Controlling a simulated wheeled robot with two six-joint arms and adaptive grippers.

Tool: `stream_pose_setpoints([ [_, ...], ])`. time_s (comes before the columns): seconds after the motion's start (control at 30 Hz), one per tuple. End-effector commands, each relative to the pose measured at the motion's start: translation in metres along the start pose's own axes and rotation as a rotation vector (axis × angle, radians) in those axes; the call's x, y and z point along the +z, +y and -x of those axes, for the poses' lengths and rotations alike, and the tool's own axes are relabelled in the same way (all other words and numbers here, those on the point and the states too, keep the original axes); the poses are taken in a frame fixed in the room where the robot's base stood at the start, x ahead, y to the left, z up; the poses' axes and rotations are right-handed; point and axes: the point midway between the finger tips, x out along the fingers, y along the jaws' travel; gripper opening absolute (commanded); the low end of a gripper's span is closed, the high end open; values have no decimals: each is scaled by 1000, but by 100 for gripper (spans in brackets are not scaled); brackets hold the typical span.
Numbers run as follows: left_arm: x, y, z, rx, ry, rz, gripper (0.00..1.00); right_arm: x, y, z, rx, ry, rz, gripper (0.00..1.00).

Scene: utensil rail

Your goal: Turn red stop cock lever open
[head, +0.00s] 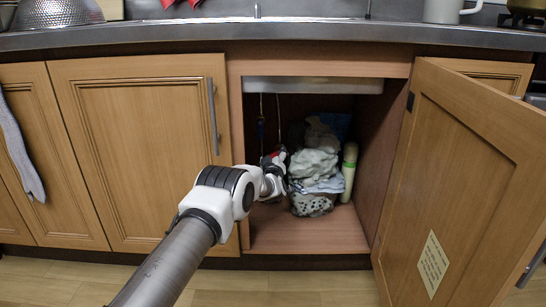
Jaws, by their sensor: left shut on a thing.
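My left gripper (274,161) reaches into the open cupboard under the sink, at its left side. It is shut on a small red piece, which looks like the red stop cock lever (280,155). The gripper hides most of the lever and the valve, so the lever's angle cannot be told. Thin pipes (262,106) run down the cupboard's left side above the gripper, one with a blue part. My right gripper is not in view.
A basket (312,205) heaped with cloths (314,165) stands just right of the gripper. A pale green bottle (348,170) is beside it. The cupboard door (455,170) hangs open at the right. The cupboard floor (300,236) is clear at the front.

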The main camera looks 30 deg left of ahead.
Motion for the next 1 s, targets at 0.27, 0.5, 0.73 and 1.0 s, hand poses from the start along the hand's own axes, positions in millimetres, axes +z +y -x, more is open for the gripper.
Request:
stream_pose_setpoints([
  [0.27, 6, -1, 0, -1, 0, 204, 44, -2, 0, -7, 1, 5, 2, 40],
  [0.5, 12, 0, 0, 0, 0, 431, 44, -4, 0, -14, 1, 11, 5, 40],
  [0.73, 17, 2, 0, 0, 0, 645, 44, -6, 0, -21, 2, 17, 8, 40],
  [1.0, 21, 5, 0, 0, -1, 843, 44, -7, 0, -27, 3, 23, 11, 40],
])
